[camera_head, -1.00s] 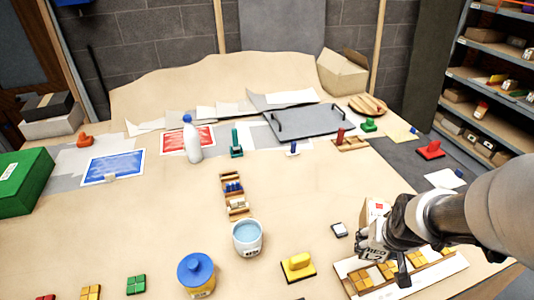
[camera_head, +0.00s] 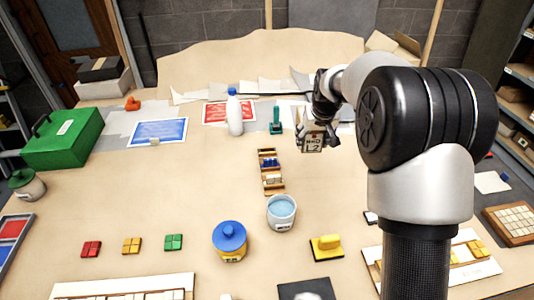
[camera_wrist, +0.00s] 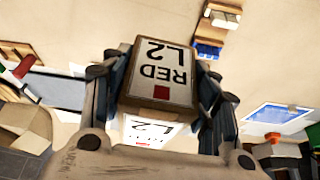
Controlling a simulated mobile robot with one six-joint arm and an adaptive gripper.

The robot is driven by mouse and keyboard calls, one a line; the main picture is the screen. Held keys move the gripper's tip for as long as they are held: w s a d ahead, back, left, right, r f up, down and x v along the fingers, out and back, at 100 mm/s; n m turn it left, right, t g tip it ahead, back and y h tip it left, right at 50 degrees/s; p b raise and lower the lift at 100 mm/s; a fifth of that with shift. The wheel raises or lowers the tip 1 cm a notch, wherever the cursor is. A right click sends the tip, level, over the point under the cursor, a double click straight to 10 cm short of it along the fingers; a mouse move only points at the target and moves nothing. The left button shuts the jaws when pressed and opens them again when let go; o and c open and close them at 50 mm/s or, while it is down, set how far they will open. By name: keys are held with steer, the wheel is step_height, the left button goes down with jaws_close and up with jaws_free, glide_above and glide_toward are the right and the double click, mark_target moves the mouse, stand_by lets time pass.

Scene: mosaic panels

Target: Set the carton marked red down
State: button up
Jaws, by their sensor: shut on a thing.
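The carton (camera_head: 313,142) is a small box with a white label; in the wrist view the carton (camera_wrist: 158,72) reads "RED L2" upside down, with a red square below the letters. My gripper (camera_head: 318,122) is shut on it, and in the wrist view my gripper (camera_wrist: 160,85) has a finger on each side of it. The carton appears to hang above the table, right of the wooden rack and in front of the green-handled tool. Its underside and the exact gap to the table are hidden.
A red sheet (camera_head: 215,118) lies behind the white bottle (camera_head: 234,118), and a blue sheet (camera_head: 158,132) lies left of it. The wooden rack (camera_head: 268,152), water cup (camera_head: 281,222) and blue-lidded jar (camera_head: 229,258) stand mid-table. Bare table (camera_head: 190,190) is clear to the left.

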mark_target(299, 120)
steer(key=shift+n, duration=0.4)
steer(key=w+a, duration=0.1)
steer(key=w, duration=0.1)
steer(key=w+a+r, duration=0.1)
steer(key=w, duration=0.2)
steer(key=w+a+r, duration=0.1)
steer(key=w+a, duration=0.1)
steer(key=w, duration=0.1)
steer(key=shift+w, duration=0.15)
steer(key=b, duration=0.3)
steer(key=shift+s+d+f, duration=0.1)
steer(key=shift+s+f, duration=0.25)
steer(key=shift+f, duration=0.05)
step_height(299, 120, down, 19)
steer(key=b, duration=0.7)
steer(key=shift+f, duration=0.1)
steer(key=shift+f, duration=0.15)
steer(key=o, duration=1.8)
steer(key=shift+s+f, duration=0.15)
steer(key=shift+c, duration=0.2)
